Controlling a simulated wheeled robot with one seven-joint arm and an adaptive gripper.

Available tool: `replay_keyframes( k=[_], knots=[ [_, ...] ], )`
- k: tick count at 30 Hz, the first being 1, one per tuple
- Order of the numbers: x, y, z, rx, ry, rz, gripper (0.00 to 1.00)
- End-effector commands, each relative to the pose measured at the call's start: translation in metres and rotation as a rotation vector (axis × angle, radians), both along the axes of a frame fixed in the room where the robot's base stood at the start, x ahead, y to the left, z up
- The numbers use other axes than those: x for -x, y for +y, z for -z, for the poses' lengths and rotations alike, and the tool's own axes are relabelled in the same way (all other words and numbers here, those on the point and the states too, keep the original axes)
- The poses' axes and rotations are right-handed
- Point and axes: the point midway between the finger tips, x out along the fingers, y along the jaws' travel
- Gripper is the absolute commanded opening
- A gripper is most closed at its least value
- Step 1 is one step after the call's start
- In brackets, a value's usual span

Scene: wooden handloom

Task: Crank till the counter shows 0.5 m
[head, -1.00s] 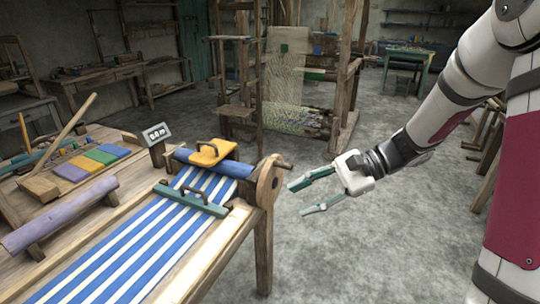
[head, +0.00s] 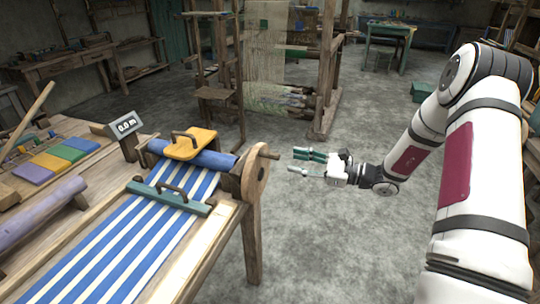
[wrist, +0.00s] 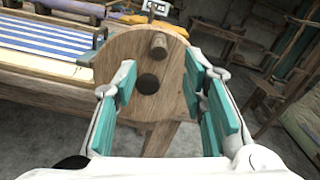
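The counter (head: 124,126) stands on a post behind the cloth roller and reads 0.0 m. The crank is a round wooden disc (head: 254,174) at the right end of the blue roller (head: 212,158), with a peg handle (head: 268,156) sticking out to the right. In the wrist view the disc (wrist: 118,49) faces me, its peg (wrist: 159,44) near the top and a dark hub below it. My gripper (head: 296,162) is open and empty, to the right of the peg and apart from it. In the wrist view its teal finger pads stand left and right below the peg.
Blue-and-white striped cloth (head: 130,232) runs over the loom table under a teal bar (head: 168,196) with a handle. A yellow block (head: 190,144) with a handle sits on the roller. The floor right of the table (head: 330,245) is clear.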

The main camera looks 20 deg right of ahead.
Motion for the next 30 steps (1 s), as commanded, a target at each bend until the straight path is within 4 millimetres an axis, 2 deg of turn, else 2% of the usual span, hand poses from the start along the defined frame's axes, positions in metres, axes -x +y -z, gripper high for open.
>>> replay_keyframes(
  k=[6,13,18,27,28,30],
  knots=[
    [-0.025,0.037,0.000,0.000,-0.001,-0.005,0.39],
    [-0.045,0.063,0.000,0.003,-0.001,-0.003,0.39],
    [-0.052,0.072,0.000,0.001,-0.001,-0.001,0.39],
    [-0.053,0.073,0.000,0.002,0.000,-0.001,0.39],
    [-0.053,0.073,0.000,0.002,0.000,-0.001,0.34],
    [-0.053,0.073,0.000,0.002,0.000,-0.001,0.18]
  ],
)
